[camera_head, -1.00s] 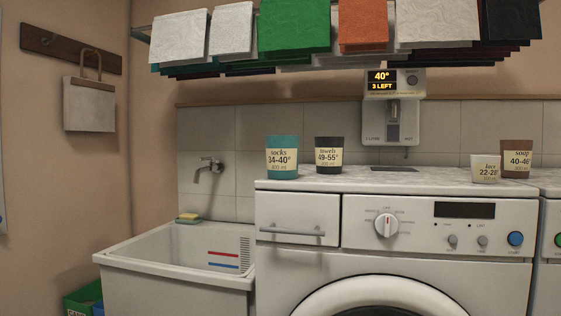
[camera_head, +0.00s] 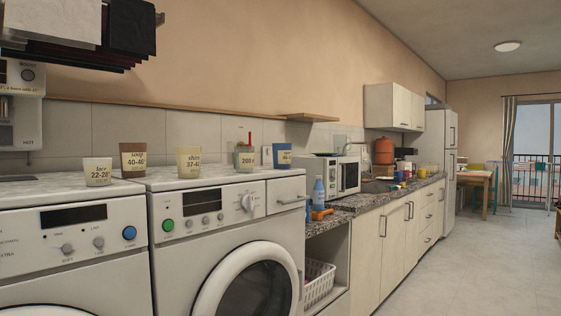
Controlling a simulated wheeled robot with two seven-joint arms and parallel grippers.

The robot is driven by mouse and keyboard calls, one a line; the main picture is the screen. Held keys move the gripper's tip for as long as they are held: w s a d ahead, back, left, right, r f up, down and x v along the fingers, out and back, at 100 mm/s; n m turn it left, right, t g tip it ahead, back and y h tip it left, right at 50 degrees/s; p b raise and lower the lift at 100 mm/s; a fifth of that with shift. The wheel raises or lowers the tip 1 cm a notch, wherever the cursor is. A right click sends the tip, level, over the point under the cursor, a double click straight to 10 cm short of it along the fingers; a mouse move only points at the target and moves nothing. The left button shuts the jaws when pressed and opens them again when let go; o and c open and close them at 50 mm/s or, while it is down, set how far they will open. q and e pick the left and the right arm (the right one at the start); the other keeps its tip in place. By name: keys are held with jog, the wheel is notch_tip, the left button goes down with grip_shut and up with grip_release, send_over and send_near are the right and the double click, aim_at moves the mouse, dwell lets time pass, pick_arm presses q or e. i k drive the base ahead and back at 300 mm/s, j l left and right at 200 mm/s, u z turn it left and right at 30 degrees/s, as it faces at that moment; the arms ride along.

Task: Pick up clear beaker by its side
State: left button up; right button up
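No beaker that is plainly clear shows in the head view. Several labelled cups stand on the two washing machines. A pale cup marked "lace" (camera_head: 97,172) and a brown cup marked "soap" (camera_head: 133,160) stand at the left. A cream cup marked "shirt" (camera_head: 188,162), a grey-green cup (camera_head: 244,158) with a red stick-like thing in it, and a blue cup (camera_head: 282,156) stand on the right machine. Neither of my grippers is in view.
The left washing machine (camera_head: 60,268) and right washing machine (camera_head: 225,230) stand side by side. A kitchen counter (camera_head: 352,201) with a microwave (camera_head: 347,174) and blue bottle (camera_head: 318,192) runs back. A white basket (camera_head: 317,284) sits below it. Floor (camera_head: 470,265) at the right is clear.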

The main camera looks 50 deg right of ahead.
aim_at(244, 155)
jog(key=z, duration=1.55)
